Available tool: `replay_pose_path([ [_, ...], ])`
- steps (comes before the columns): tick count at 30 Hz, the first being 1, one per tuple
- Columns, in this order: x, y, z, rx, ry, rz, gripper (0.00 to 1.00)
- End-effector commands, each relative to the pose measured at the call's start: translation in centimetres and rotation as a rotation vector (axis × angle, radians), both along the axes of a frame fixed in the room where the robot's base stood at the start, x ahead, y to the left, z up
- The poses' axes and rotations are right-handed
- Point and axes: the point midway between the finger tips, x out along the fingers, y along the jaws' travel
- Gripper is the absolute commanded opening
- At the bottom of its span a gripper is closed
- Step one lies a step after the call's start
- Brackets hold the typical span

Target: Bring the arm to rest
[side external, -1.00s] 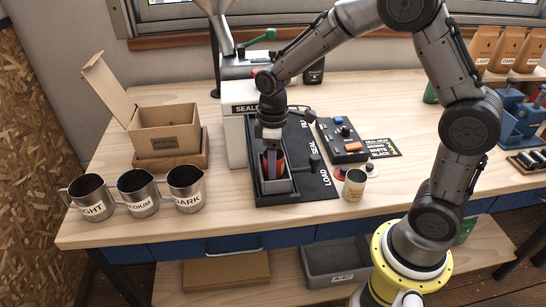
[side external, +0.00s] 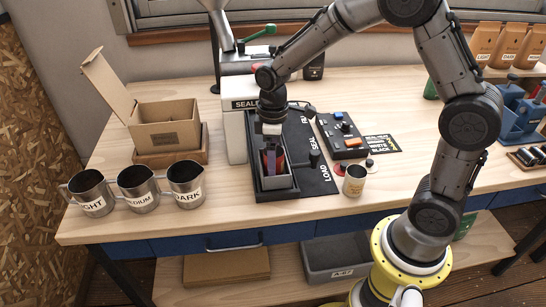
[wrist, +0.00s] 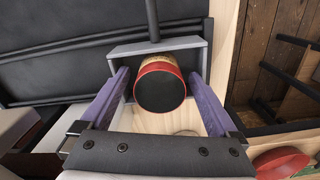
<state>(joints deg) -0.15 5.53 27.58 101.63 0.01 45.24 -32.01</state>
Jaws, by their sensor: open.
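My gripper (side external: 272,160) points down over the grey open box (side external: 282,184) at the front of the black sealer base. Its two purple fingers stand apart in the wrist view. Between them, in the wrist view, is a round container (wrist: 160,85) with a red rim and a dark top, inside the grey box. There is a visible space between each finger and the container. The fingertips are still low, at the level of the box, and partly hidden in the side view.
The white sealer (side external: 237,128) stands close left of my gripper, and a control box (side external: 342,137) to its right. A small cup (side external: 354,181) stands at front right. Metal jugs (side external: 137,190) and an open carton (side external: 168,130) are on the left.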

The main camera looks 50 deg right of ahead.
Motion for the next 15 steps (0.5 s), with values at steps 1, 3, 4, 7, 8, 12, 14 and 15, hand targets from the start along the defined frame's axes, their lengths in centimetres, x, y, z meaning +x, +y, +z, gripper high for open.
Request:
replay_pose_path([
  [1,0.0,0.0,0.1,0.0,0.0,0.001,1.0],
  [3,0.0,0.0,0.5,0.0,-0.001,0.001,1.0],
  [4,0.1,0.0,0.7,0.0,-0.001,0.001,1.0],
  [7,0.1,0.0,1.4,-0.001,-0.003,0.001,1.0],
  [8,0.1,0.0,1.7,0.0,-0.004,0.001,1.0],
  [12,0.1,0.0,2.7,0.0,-0.004,0.001,1.0],
  [14,0.1,0.0,3.1,0.0,-0.004,0.001,1.0],
  [15,0.1,0.0,3.4,0.0,-0.002,0.001,1.0],
])
